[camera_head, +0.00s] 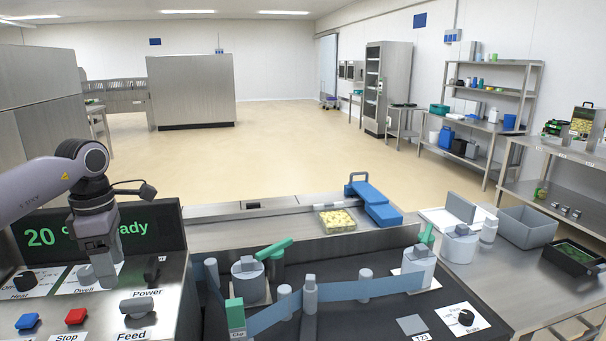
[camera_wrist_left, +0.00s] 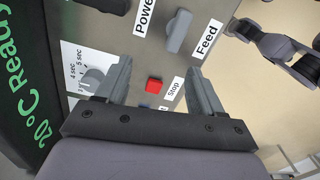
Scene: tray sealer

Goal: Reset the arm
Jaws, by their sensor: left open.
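My left gripper (camera_head: 105,265) hangs over the grey control panel (camera_head: 100,300), pointing down in front of the display (camera_head: 150,230), whose green text reads 20 and Ready. In the left wrist view its two fingers (camera_wrist_left: 158,70) stand apart with nothing held between them. The red Stop button (camera_head: 76,316) lies below; it shows between the fingers in the left wrist view (camera_wrist_left: 154,85). The Feed switch (camera_head: 134,306) and Power switch (camera_head: 152,270) are to the right of the gripper. The Dwell knob is partly hidden by the gripper. My right gripper is not seen.
A blue button (camera_head: 27,321) sits left of Stop. The sealer's dark deck (camera_head: 350,310) carries rollers with blue film (camera_head: 340,290). A filled tray (camera_head: 337,220) sits on the metal conveyor behind, near a blue clamp-like part (camera_head: 375,205). A grey bin (camera_head: 527,227) stands right.

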